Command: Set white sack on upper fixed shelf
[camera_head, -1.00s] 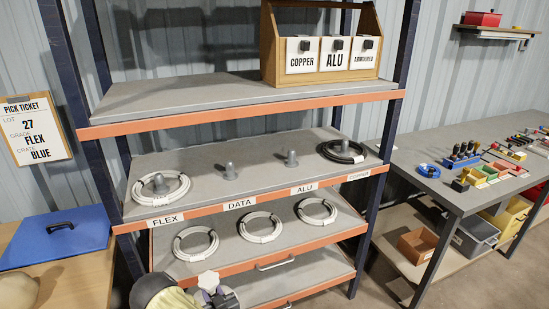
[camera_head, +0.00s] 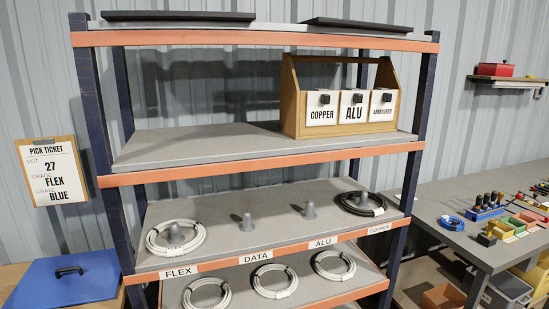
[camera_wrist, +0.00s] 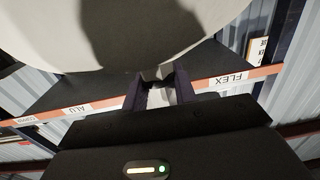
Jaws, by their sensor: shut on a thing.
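My gripper (camera_wrist: 158,92) shows only in the wrist view, its dark fingers shut on the lower edge of the white sack (camera_wrist: 225,25). The sack is a pale, rounded bulk filling the top of that view, with a dark shadow on it. The head view shows neither gripper nor sack. There, the upper grey shelf (camera_head: 165,148) with an orange front edge has a wooden caddy (camera_head: 290,108) on its right half. Its left half is bare. The sack looks held in front of the rack, apart from the shelf boards as far as I can tell.
The top board (camera_head: 270,29) carries two flat black panels (camera_head: 178,16). The labelled shelf (camera_head: 280,215) below has pegs, a white coil (camera_head: 175,238) and a black coil (camera_head: 361,203). More white coils lie lower. A blue lid (camera_head: 65,278) is at left; a workbench (camera_head: 450,190) is at right.

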